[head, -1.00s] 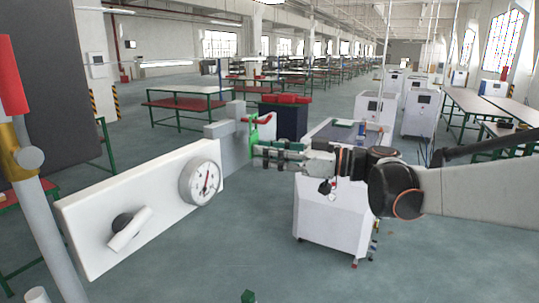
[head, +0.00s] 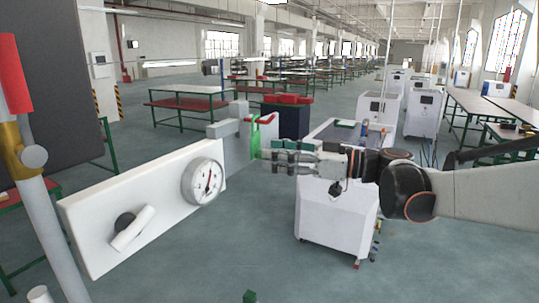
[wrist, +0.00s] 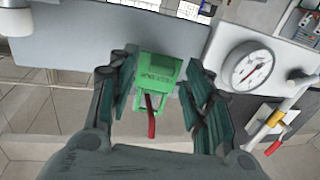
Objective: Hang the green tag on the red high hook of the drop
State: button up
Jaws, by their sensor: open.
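The green tag (head: 255,139) hangs down at the red hook (head: 264,119) on the grey block, to the left of my gripper (head: 264,152). In the wrist view the green tag (wrist: 158,68) lies ahead between my open fingers (wrist: 160,90), with gaps on both sides. The red hook (wrist: 151,116) shows through the tag's lower opening and points toward me. The tag seems to be around the hook; its exact contact is hidden. My gripper is open and holds nothing.
A white panel (head: 100,215) with a round gauge (head: 203,182) and a knob (head: 130,228) stands left of my gripper. A white cabinet (head: 335,215) stands behind and below my arm. A red lever (wrist: 272,148) shows at the wrist view's lower right.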

jog(key=v, duration=1)
